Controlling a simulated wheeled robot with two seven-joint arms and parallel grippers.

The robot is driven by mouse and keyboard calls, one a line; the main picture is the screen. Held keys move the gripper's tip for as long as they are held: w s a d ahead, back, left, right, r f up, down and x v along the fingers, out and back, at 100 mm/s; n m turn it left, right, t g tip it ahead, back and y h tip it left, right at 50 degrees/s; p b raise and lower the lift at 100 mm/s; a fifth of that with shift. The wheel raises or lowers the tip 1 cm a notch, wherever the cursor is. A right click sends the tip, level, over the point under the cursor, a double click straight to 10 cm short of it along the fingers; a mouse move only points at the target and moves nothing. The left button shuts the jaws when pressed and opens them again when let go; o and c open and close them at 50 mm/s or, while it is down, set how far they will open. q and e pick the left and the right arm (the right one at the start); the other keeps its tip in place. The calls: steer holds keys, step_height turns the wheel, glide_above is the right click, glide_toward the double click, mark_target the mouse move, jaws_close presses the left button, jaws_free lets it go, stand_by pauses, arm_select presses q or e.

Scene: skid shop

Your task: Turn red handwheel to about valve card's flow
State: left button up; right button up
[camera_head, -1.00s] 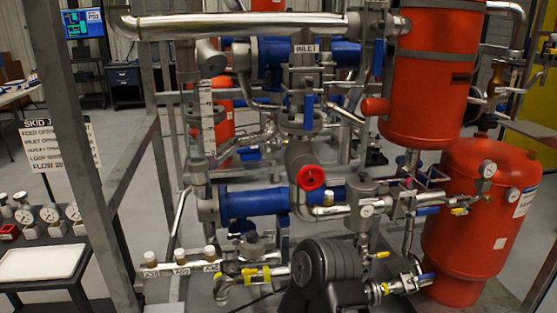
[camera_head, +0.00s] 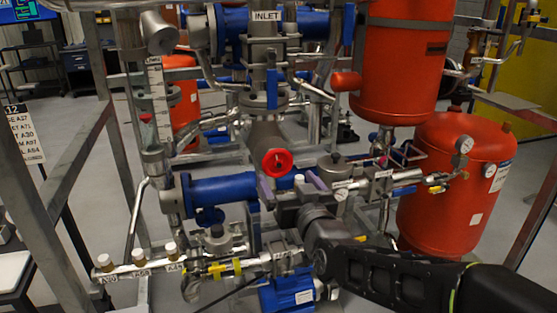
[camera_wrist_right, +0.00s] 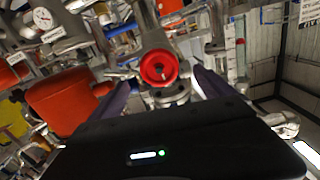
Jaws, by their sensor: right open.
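The red handwheel (camera_head: 277,162) faces me on the grey pipe body below the INLET label. It also shows in the right wrist view (camera_wrist_right: 158,68), between and beyond the finger tips. My right gripper (camera_head: 292,186) is open and empty, its purple fingers just below and in front of the handwheel, apart from it as far as I can tell. The right wrist view shows the two fingers (camera_wrist_right: 162,90) spread to either side. A white lettered card (camera_head: 22,137) stands at the left edge, partly cut off; I cannot tell if it is the valve card. My left gripper is not in view.
Blue pipe sections (camera_head: 232,189) and steel pipes crowd around the handwheel. Two red tanks (camera_head: 455,185) stand at the right. A steel frame post (camera_head: 38,200) rises at the left. Capped, tagged fittings (camera_head: 142,258) lie low at the front left.

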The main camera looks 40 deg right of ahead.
mark_target(278, 162)
steer(key=shift+n, duration=0.4)
steer(key=x, duration=0.2)
steer(key=p+x, duration=0.1)
steer(key=x, duration=0.2)
steer(key=r+x, duration=0.1)
steer(key=x, duration=0.2)
steer(key=shift+w+d, duration=0.15)
steer(key=shift+w, duration=0.05)
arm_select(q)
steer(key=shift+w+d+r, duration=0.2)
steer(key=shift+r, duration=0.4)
arm_select(e)
steer(key=shift+c, duration=0.5)
steer(key=c, duration=1.3)
steer(key=shift+o, duration=0.2)
steer(key=shift+f+n+b, duration=0.25)
steer(key=shift+n+b, duration=0.45)
steer(key=shift+b, duration=0.5)
steer(key=shift+r, duration=0.15)
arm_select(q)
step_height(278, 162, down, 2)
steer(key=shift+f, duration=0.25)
arm_select(e)
steer(key=shift+r, duration=0.1)
